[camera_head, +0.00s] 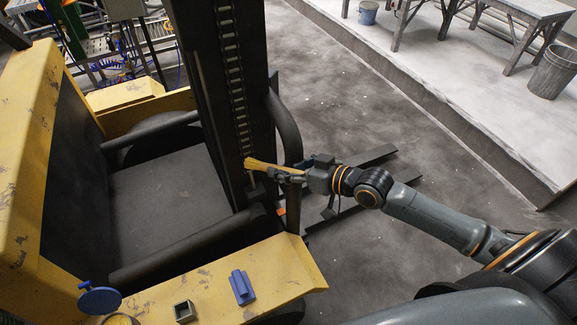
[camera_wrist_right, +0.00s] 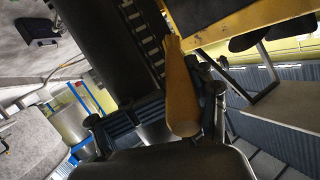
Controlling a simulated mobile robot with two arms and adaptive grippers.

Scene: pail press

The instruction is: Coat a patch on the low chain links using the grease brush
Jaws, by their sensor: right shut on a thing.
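The lift chain (camera_head: 238,105) runs down the dark mast of a yellow forklift in the head view. It also shows at the top of the wrist view (camera_wrist_right: 144,35). My right gripper (camera_head: 286,173) is shut on the grease brush (camera_head: 262,165), a tan, wooden-looking piece. The brush points left toward the low chain links, with its tip close to them. In the wrist view the brush (camera_wrist_right: 178,95) points up toward the chain, between the fingers. I cannot tell whether the tip touches the links. My left gripper is in neither view.
A blue block (camera_head: 242,287), a small square box (camera_head: 184,311) and a blue round piece (camera_head: 99,299) sit on the yellow forklift ledge (camera_head: 285,262). A curved dark bar (camera_head: 285,128) stands right of the mast. Dark forks lie low behind my right arm. The floor at right is open.

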